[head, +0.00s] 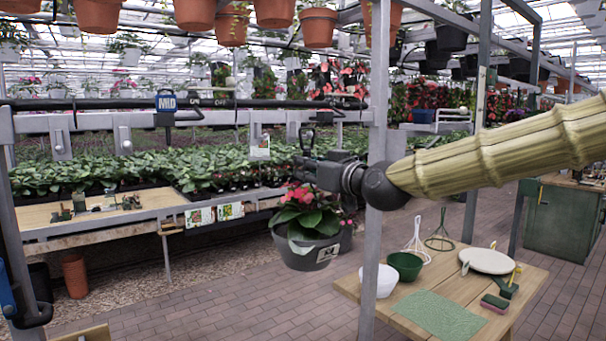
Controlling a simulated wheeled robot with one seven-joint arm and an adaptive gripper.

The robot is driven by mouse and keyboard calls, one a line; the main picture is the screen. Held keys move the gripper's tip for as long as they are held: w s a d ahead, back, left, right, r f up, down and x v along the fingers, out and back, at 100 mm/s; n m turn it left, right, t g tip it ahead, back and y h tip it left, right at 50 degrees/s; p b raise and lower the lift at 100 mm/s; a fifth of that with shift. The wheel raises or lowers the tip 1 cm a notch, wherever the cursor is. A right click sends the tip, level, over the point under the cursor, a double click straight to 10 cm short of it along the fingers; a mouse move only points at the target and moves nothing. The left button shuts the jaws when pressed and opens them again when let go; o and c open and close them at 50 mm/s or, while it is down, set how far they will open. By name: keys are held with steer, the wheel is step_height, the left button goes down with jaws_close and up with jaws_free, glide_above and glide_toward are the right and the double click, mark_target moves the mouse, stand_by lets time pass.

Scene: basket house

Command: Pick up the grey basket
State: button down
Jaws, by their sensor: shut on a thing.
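The grey basket (309,257) is a round pot with a white label, holding a leafy plant with pink-red flowers (303,194). It is in the middle of the head view, over the brick floor and left of the wooden table. My gripper (306,168) is right above the plant, reaching in from the right. It is shut on the upper hanger of the basket, and a dark hook loop (307,139) stands up just above the jaws. The thin lines of the hanger are hard to make out. The basket looks nearly level and seems to hang below my gripper.
A grey metal post (375,200) stands close by the basket and my arm. The wooden table (470,290) at lower right holds a white bowl (378,281), a green bowl (405,266) and a green mat (438,314). A plant bench (110,225) is left. Terracotta pots hang overhead.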

steer(key=b+v, duration=0.2)
steer(key=v, duration=1.4)
steer(key=shift+r, duration=0.2)
